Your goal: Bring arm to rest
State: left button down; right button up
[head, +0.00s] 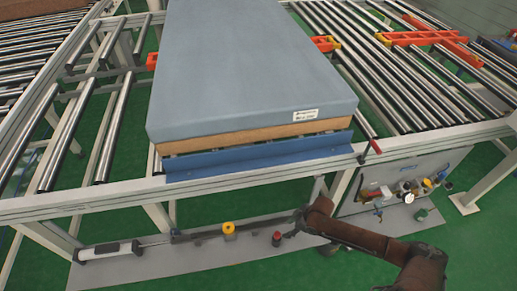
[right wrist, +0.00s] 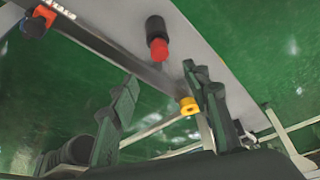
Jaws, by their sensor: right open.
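My right arm comes in from the lower right in the head view, below the front conveyor frame. Its gripper (head: 297,222) is small and dark there, near a red-topped button. In the right wrist view the two fingers of my right gripper (right wrist: 158,76) stand apart with nothing held between them. The blue-grey mattress (head: 245,65) lies flat on the rollers, well above and apart from my right gripper. My left gripper is not in view.
A blue stop rail (head: 258,155) stands at the mattress's front edge. Below is a grey panel (head: 195,255) with a yellow knob (head: 229,230), a red-topped button (head: 277,238) and a cylinder (head: 105,251). Valves and gauges (head: 405,188) sit at right. Green floor (head: 330,275) lies in front.

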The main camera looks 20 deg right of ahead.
jog(key=s+d+f+m+h+p, duration=0.1)
jog(key=s+d+f+m, duration=0.2)
jog(key=f, duration=0.4)
jog(key=s+d+f+m+h+p, duration=0.1)
jog(key=s+d+f, duration=0.3)
jog(key=s+f, duration=0.25)
jog(key=s+d+f+m+h+p, duration=0.1)
jog(key=s+d+f+m, duration=0.15)
jog(key=f, duration=0.45)
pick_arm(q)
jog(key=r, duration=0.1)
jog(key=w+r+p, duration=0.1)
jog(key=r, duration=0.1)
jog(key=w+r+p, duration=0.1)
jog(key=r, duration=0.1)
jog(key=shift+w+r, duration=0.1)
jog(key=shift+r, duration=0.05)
pick_arm(e)
jog(key=s+a+f+g, duration=0.1)
jog(key=s+a+f, duration=0.2)
jog(key=s, duration=0.9)
jog(key=s+a+f+m+g, duration=0.1)
jog(key=s+a+f, duration=0.3)
jog(key=s, duration=0.8)
jog(key=s+a+f, duration=0.4)
jog(key=s+f, duration=0.1)
jog(key=s, duration=0.7)
jog(key=shift+f+g, duration=0.3)
jog(key=shift+g, duration=0.1)
